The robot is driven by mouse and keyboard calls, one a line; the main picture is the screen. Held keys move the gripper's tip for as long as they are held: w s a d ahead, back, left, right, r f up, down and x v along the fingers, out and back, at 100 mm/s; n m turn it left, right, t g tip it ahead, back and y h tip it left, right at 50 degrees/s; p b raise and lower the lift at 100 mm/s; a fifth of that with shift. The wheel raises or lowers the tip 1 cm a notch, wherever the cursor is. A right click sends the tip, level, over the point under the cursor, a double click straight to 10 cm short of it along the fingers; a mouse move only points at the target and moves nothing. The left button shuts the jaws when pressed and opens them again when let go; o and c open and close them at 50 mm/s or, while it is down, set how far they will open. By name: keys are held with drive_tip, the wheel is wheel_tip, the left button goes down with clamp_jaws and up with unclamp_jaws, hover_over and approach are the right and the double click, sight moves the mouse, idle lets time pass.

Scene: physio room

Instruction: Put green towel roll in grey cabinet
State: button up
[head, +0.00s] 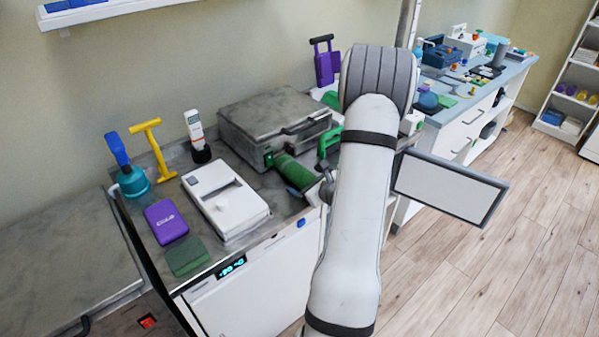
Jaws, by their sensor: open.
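The green towel roll (293,172) lies on the dark counter, just in front of a grey box-like cabinet (275,118) with a dark front handle. Its near right end is beside my gripper (319,190), which is mostly hidden by my white arm. The little that shows of the gripper is at the roll's end, and I cannot tell whether they touch. The grey cabinet's lid and front look closed. A grey-edged door panel (450,187) stands out to the right of my arm; what it belongs to is hidden.
A white device (225,200), a purple box (166,221), a green block (187,256), a teal bottle (132,181), a yellow T-shaped tool (154,150) and a white bottle (197,136) crowd the counter's left. A green handled item (328,141) is near my arm. Floor (490,250) at right is clear.

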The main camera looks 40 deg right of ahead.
drive_tip(key=shift+x, duration=0.85)
drive_tip(key=shift+c, duration=0.3)
drive_tip(key=c, duration=1.1)
drive_tip(key=shift+r, duration=0.1)
drive_tip(key=shift+c, duration=0.2)
